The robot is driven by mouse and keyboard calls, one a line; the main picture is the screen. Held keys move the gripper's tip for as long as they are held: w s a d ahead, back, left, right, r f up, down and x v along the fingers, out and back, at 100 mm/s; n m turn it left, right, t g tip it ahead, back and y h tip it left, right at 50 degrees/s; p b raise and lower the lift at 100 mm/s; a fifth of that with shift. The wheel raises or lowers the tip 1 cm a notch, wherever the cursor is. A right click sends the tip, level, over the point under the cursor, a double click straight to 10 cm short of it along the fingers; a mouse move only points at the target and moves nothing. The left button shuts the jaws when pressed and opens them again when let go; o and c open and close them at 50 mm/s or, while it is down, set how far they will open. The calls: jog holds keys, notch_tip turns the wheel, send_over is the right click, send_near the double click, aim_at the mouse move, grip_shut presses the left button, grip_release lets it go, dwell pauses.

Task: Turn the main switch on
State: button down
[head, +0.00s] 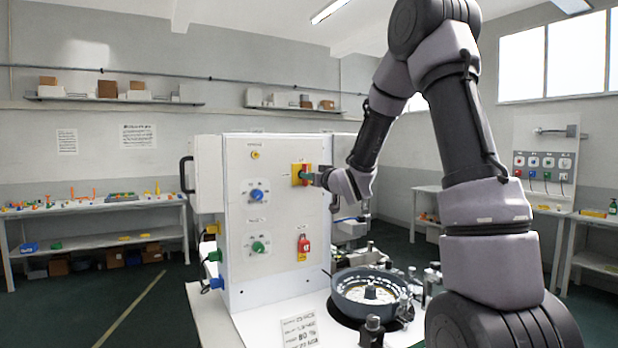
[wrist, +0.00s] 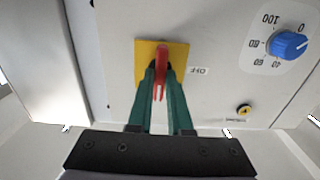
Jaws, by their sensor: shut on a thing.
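The main switch has a red handle on a square yellow plate (head: 295,169), on the front of a white cabinet (head: 232,190). In the wrist view the red handle (wrist: 161,58) stands upright in the picture on the yellow plate (wrist: 180,52). A label reading OFF (wrist: 199,71) is beside the plate. My gripper (wrist: 162,78) has its two green fingers closed on either side of the red handle. In the head view my gripper (head: 310,177) is at the plate and hides part of the handle.
A blue knob (wrist: 288,44) and a small yellow key switch (wrist: 244,111) share the panel. The head view shows a green knob (head: 260,246) and a red padlock-like item (head: 304,243) lower down. A round grey bowl machine (head: 345,291) stands below my arm.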

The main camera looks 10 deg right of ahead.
jog(key=shift+f, duration=0.1)
dwell(0.3)
jog(key=c, duration=0.8)
grip_release()
jog(key=shift+c, duration=0.2)
jog(key=v, duration=1)
jog(key=shift+s+d, duration=0.15)
jog(key=shift+s, duration=0.25)
